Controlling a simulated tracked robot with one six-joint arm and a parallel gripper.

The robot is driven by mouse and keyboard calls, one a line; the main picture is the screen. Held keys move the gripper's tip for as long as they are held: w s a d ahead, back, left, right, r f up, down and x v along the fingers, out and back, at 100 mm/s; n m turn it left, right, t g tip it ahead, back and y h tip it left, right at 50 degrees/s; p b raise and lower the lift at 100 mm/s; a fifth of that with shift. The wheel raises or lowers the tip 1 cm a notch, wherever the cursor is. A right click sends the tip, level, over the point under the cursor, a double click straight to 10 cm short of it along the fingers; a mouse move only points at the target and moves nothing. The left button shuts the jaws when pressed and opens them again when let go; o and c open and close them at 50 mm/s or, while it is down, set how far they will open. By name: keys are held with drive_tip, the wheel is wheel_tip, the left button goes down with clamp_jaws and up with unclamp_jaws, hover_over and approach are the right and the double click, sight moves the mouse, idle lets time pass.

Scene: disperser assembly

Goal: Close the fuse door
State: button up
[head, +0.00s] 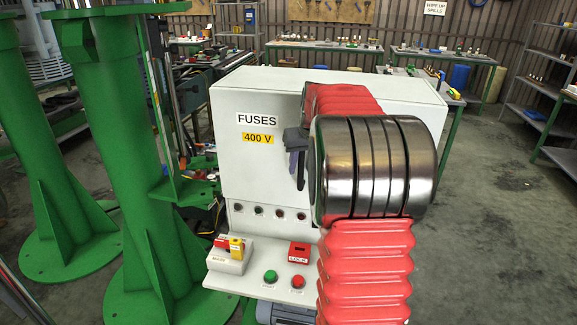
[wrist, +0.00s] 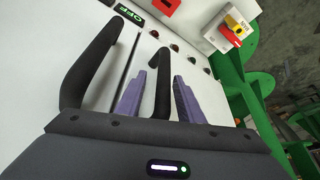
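The white cabinet's fuse door (head: 255,170) bears the labels FUSES and 400 V in the head view. It looks flush or nearly flush with the cabinet; I cannot tell if it is fully shut. In the wrist view a black handle (wrist: 162,62) stands on the white panel beside a dark seam. My gripper (wrist: 159,78) has its purple fingers on either side of this handle, with small gaps showing, so it appears open. In the head view my gripper (head: 296,158) is at the door's right part, and my arm hides the area behind it.
Below the door are a red LOCK block (head: 299,252), a green button (head: 270,276) and a red button (head: 298,282). A green column (head: 130,130) stands left.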

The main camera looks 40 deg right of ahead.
drive_tip(key=shift+r, duration=0.15)
drive_tip(key=v, duration=1.3)
drive_tip(key=shift+r, duration=0.25)
